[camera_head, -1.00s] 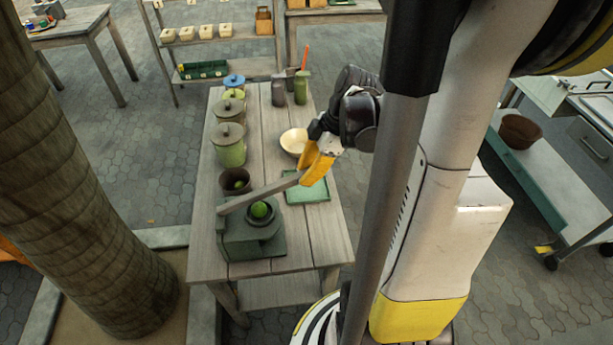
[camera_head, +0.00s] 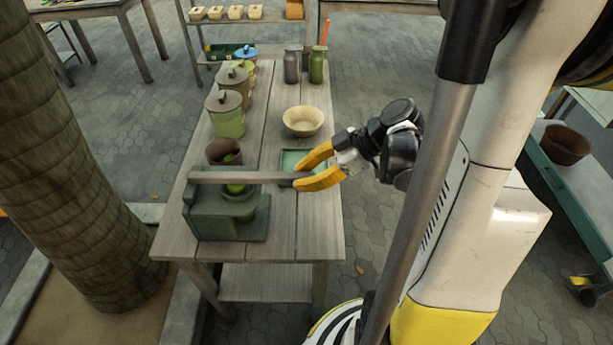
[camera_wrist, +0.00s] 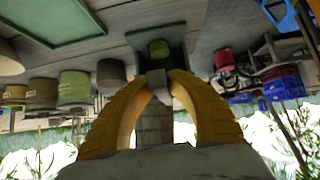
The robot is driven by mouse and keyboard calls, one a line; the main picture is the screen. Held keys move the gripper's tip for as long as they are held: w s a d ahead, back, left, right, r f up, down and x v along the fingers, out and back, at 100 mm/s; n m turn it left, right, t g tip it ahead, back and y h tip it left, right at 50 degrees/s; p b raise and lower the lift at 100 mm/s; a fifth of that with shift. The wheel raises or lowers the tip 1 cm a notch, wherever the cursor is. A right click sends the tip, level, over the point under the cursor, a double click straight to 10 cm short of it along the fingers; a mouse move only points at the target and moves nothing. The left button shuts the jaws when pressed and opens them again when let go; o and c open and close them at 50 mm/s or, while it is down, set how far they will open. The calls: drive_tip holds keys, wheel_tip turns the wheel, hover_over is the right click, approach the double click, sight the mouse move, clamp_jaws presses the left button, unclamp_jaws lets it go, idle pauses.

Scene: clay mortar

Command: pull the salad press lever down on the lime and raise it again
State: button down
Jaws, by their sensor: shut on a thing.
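The green salad press (camera_head: 205,222) stands at the near left of the wooden table. Its long grey lever (camera_head: 235,176) runs from the press's left side to the right, level in the picture, across the lime. The green lime (camera_head: 236,188) sits in the press cup, partly hidden by the lever. It also shows in the wrist view (camera_wrist: 159,47). I cannot tell whether the lever touches it. My gripper (camera_head: 300,173), with yellow fingers, is shut on the lever's free end, right of the press. In the wrist view the lever end (camera_wrist: 156,82) lies between the fingertips.
A green tray (camera_head: 290,160) lies below my fingers. A pale bowl (camera_head: 303,121) stands behind it. A brown pot (camera_head: 224,152) and lidded jars (camera_head: 226,114) line the table's left side. A thick trunk (camera_head: 75,170) rises left of the table.

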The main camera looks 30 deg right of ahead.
drive_tip(key=shift+s+f, duration=0.1)
drive_tip(key=shift+f, duration=0.1)
drive_tip(key=c, duration=1.3)
unclamp_jaws()
drive_tip(key=v, duration=1.2)
drive_tip(key=shift+r, duration=0.15)
drive_tip(key=w+a+r+m+t+h, duration=0.1)
drive_tip(key=a+m+h, duration=0.7)
drive_tip(key=a, duration=0.8)
drive_tip(key=m, duration=0.3)
